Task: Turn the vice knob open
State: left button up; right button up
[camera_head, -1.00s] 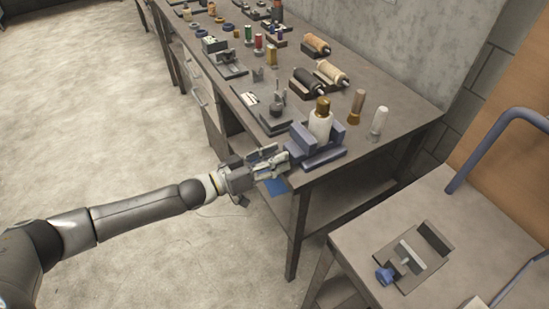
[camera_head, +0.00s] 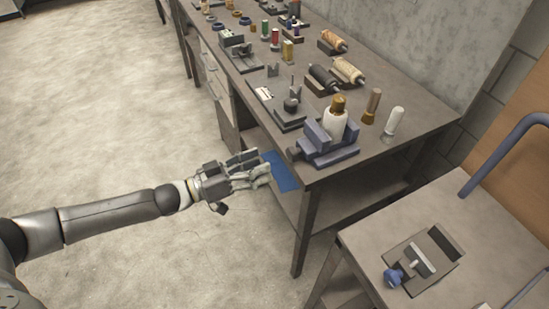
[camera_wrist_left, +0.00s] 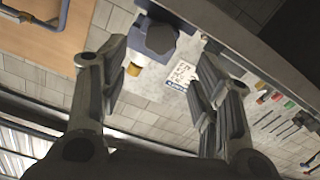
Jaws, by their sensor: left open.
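The blue-grey vice (camera_head: 335,155) stands at the near corner of the workbench. A white spool or bottle with a brown top (camera_head: 335,122) stands upright at its jaws. The vice knob (camera_head: 294,153) is a small dark end on the vice's left side, past the bench edge. In the left wrist view the knob (camera_wrist_left: 160,39) shows as a dark, many-sided face between and beyond the fingers. My left gripper (camera_head: 262,170) is open and empty, left of and apart from the knob; its spread fingers show in the wrist view (camera_wrist_left: 165,78). My right gripper is not in view.
The workbench (camera_head: 400,160) holds several spools, a black roller (camera_head: 322,78) and small tools behind the vice. A blue object (camera_head: 281,172) lies below the bench top. A lower table (camera_head: 440,225) at right carries another clamp with a blue knob (camera_head: 393,277). Open floor lies left.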

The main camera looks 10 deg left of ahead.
pick_arm(q)
jog(key=v, duration=0.3)
jog(key=shift+a, duration=0.15)
